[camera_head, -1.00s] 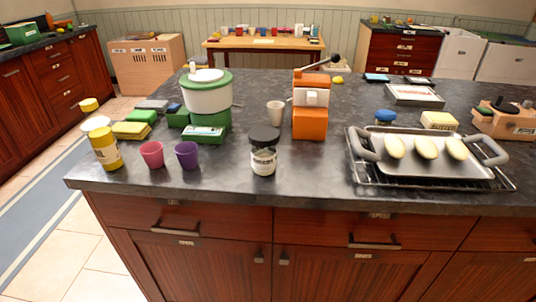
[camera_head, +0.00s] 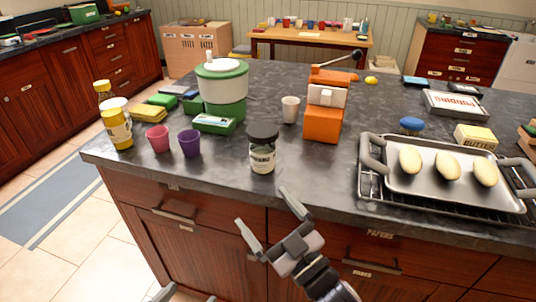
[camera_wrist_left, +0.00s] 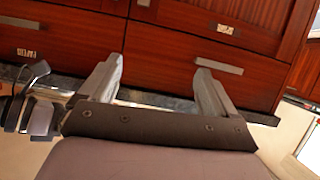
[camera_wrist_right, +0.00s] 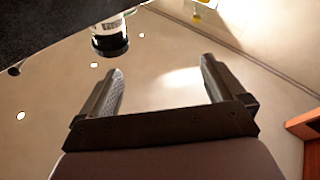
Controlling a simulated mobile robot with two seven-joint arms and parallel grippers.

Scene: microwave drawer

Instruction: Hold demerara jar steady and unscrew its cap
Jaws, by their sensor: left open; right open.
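The demerara jar (camera_head: 262,158) is a clear jar with a pale label and a black cap (camera_head: 262,132). It stands upright near the counter's front edge, cap on. In the right wrist view the jar (camera_wrist_right: 108,27) appears upside down at the top. My right gripper (camera_head: 263,207) is open and empty, in front of the counter edge and apart from the jar. Its two fingers (camera_wrist_right: 160,85) show spread in the right wrist view. My left gripper (camera_head: 188,294) barely shows at the bottom edge of the head view. In the left wrist view its fingers (camera_wrist_left: 158,75) are open and empty, facing the cabinet drawers.
A pink cup (camera_head: 157,138), a purple cup (camera_head: 189,143) and a yellow bottle (camera_head: 117,127) stand left of the jar. An orange device (camera_head: 322,122) stands behind it. A tray (camera_head: 400,188) with pale oval pieces is at right. The counter immediately around the jar is clear.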

